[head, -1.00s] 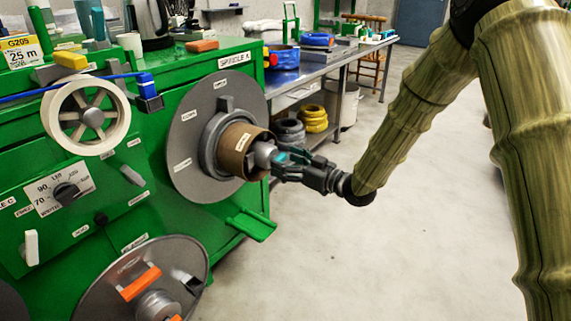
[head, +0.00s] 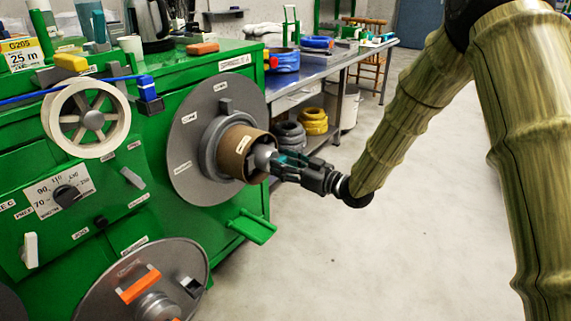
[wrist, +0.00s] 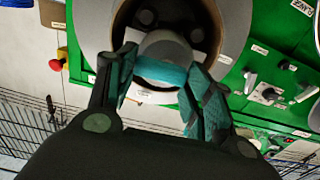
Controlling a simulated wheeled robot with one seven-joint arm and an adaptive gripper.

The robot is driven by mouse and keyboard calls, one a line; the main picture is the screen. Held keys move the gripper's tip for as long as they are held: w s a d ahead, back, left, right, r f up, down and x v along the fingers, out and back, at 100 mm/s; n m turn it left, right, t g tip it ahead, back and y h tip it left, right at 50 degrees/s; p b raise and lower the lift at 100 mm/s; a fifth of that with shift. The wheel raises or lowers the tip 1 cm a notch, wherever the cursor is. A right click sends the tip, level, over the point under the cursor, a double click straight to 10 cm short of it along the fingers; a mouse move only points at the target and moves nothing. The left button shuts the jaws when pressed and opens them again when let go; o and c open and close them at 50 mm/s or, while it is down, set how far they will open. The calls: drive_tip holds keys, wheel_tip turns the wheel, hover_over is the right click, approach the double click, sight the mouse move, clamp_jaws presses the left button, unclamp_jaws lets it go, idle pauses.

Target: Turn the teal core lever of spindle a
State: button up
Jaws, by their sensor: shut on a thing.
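Spindle a (head: 180,150) is a large grey disc on the green machine, with a brown core tube (head: 232,140) facing right. My gripper (head: 279,162) reaches in from the right at the mouth of this tube. In the wrist view, the teal core lever (wrist: 160,73) is a short bar across the grey hub inside the tube. My gripper (wrist: 160,80) has one teal-padded finger on each side of the lever and is shut on it. In the head view the fingers hide most of the lever.
A lower grey disc (head: 110,290) with an orange bar sits at the bottom left. A green bracket (head: 250,227) juts out under spindle a. The floor (head: 380,255) to the right is clear.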

drive_tip(key=n+b, duration=0.1)
drive_tip(key=n, duration=0.4)
drive_tip(key=n+b, duration=0.1)
drive_tip(key=n, duration=0.5)
drive_tip(key=n+b, duration=0.1)
drive_tip(key=n, duration=0.5)
drive_tip(key=shift+s+a, duration=0.25)
drive_tip(key=shift+s, duration=0.15)
drive_tip(key=shift+n, duration=0.4)
drive_tip(key=o, duration=1)
drive_tip(key=v, duration=1.2)
